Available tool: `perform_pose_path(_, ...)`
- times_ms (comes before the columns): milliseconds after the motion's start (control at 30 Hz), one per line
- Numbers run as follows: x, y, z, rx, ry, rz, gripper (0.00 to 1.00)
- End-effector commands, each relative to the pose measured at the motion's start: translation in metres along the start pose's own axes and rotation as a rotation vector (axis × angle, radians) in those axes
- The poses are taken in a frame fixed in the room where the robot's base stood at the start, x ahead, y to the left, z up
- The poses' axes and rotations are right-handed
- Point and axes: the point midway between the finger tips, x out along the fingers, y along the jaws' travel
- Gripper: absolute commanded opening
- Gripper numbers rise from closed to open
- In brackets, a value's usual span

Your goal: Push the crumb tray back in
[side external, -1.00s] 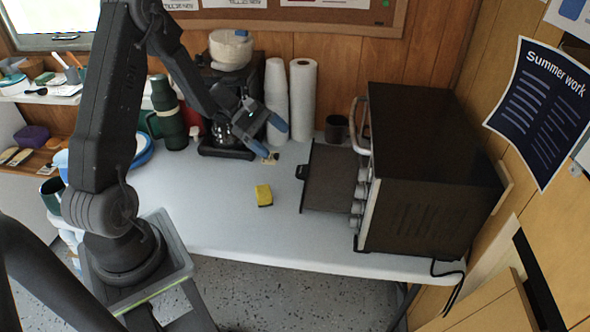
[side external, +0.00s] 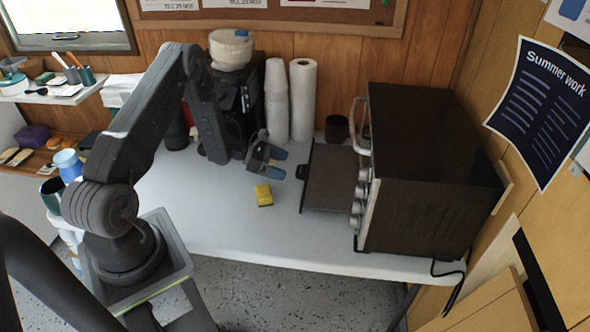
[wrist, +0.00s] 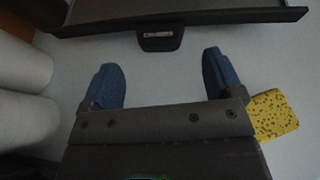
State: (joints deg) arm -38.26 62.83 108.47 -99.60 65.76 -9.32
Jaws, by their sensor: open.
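The crumb tray (side external: 330,178) is a dark flat tray sticking out to the left from the low front of the black toaster oven (side external: 432,165). Its small handle tab (side external: 301,172) faces my gripper. In the wrist view the tray's front edge (wrist: 215,19) runs across the top, with the handle tab (wrist: 160,38) at its middle. My gripper (side external: 278,163) is open and empty, low over the table, left of the tab and apart from it. In the wrist view its two blue fingertips (wrist: 164,75) point at the tray, one either side of the tab's line.
A yellow sponge (side external: 264,195) lies on the white table (side external: 230,228) close by my gripper. A coffee machine (side external: 240,95) stands at the back. The front of the table is clear.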

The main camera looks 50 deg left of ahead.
Motion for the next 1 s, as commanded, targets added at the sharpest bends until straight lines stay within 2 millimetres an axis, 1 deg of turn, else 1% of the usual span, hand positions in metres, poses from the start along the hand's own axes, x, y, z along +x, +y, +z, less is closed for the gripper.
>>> perform_pose_path(33, 0.012, -0.001, 0.000, 0.002, 0.000, -0.005, 0.86)
perform_pose_path(100, 0.023, -0.001, 0.000, 0.002, 0.000, -0.004, 0.86)
perform_pose_path(200, 0.036, -0.001, 0.000, 0.002, 0.001, -0.003, 0.86)
perform_pose_path(300, 0.045, 0.000, 0.000, 0.001, 0.001, -0.002, 0.86)
perform_pose_path(467, 0.051, 0.000, 0.000, 0.001, 0.001, 0.000, 0.86)
perform_pose_path(700, 0.051, 0.000, 0.000, 0.001, 0.001, 0.000, 0.85)
perform_pose_path(1000, 0.050, 0.000, 0.000, 0.001, 0.001, 0.000, 0.56)
